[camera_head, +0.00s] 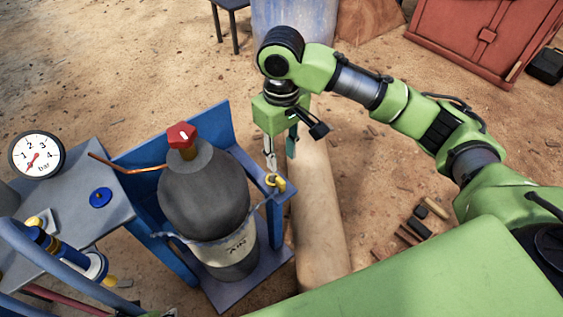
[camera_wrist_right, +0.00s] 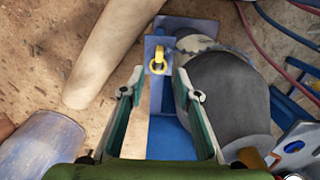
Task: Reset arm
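My right arm comes in from the right in the head view. Its gripper (camera_head: 281,157) points down just above a yellow hook (camera_head: 276,182) on the blue frame of the cylinder stand. In the right wrist view the right gripper (camera_wrist_right: 160,92) has its two fingers wide apart with nothing between them. The yellow hook also shows there (camera_wrist_right: 159,62), beyond the fingertips. The dark grey cylinder (camera_head: 203,195) with a red valve knob (camera_head: 181,135) stands to the left of the gripper in the head view. My left gripper is not in view.
A blue stand (camera_head: 272,262) holds the cylinder. A pressure gauge (camera_head: 36,154) and a grey table (camera_head: 75,200) are at the left. A pale log (camera_head: 322,225) lies right beside the stand. A red cabinet (camera_head: 480,38) is at the back right. Bare ground lies between.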

